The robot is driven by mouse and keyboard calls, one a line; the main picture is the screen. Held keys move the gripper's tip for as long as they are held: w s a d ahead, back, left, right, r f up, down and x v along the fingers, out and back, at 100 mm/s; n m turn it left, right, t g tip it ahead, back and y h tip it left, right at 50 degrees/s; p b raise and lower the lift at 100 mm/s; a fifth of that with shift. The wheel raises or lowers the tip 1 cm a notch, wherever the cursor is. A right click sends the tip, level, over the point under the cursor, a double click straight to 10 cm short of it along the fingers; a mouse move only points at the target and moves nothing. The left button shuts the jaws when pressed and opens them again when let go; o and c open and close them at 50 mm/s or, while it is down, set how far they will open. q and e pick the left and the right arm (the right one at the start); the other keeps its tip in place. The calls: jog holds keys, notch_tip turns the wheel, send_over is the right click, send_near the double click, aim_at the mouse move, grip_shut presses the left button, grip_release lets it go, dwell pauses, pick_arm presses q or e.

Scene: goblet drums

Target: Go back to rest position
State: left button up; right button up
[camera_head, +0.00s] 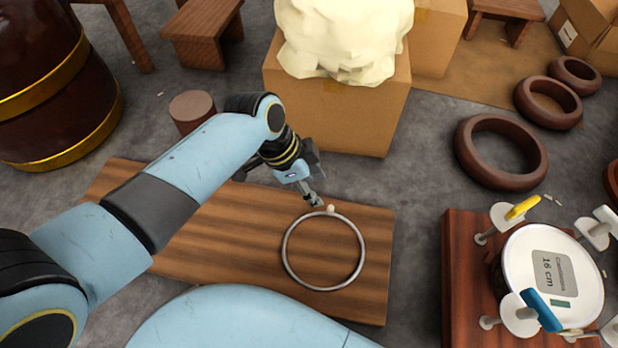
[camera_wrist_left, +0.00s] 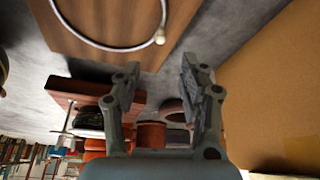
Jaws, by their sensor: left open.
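My left gripper (camera_head: 314,200) hangs over the far edge of a wooden board, beside a metal ring (camera_head: 288,262). In the left wrist view the left gripper (camera_wrist_left: 158,75) has its two fingers spread with nothing between them. The ring (camera_wrist_left: 92,43) lies on the board in that view, apart from the fingers, with a pale knob (camera_wrist_left: 159,37) on its rim. In the head view the knob (camera_head: 331,210) is close to the fingertips; whether they touch is hard to tell there. My right gripper does not show.
The wooden board (camera_head: 215,235) lies under my left arm. A cardboard box (camera_head: 340,112) with a cream lump (camera_head: 345,40) stands just behind the gripper. At right, a round white gauge (camera_head: 520,265) with clamps sits on a wooden block (camera_head: 462,290). Brown rings (camera_head: 470,165) lie on the floor.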

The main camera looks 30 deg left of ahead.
pick_arm(q)
jog(key=shift+v, duration=1.05)
